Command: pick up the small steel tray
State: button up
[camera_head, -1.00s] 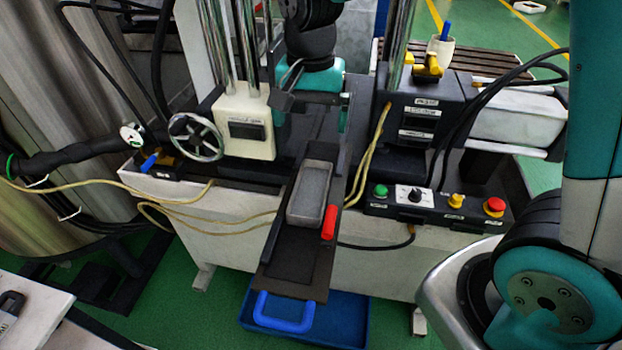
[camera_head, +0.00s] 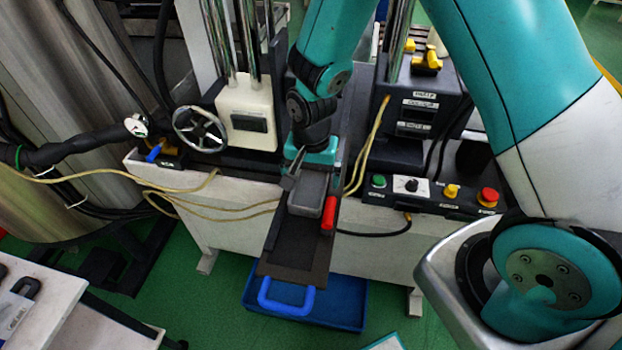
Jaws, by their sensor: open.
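The small steel tray (camera_head: 307,196) is a grey, shallow rectangular pan. It lies on the dark sliding plate (camera_head: 296,252), which has a blue handle (camera_head: 286,300) at its front end and a red grip (camera_head: 328,212) at its right side. My gripper (camera_head: 298,172) is at the tray's far end, pointing down. A finger shows at the tray's far left side. The gripper and wrist hide the far part of the tray. I cannot tell whether the fingers touch it.
A control panel with several buttons (camera_head: 430,192) stands to the right of the plate. Yellow cables run on both sides. A blue bin (camera_head: 338,305) sits on the floor below.

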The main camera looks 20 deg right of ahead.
jog(key=shift+f, duration=0.8)
jog(key=c, duration=1.1)
jog(key=shift+r, duration=0.1)
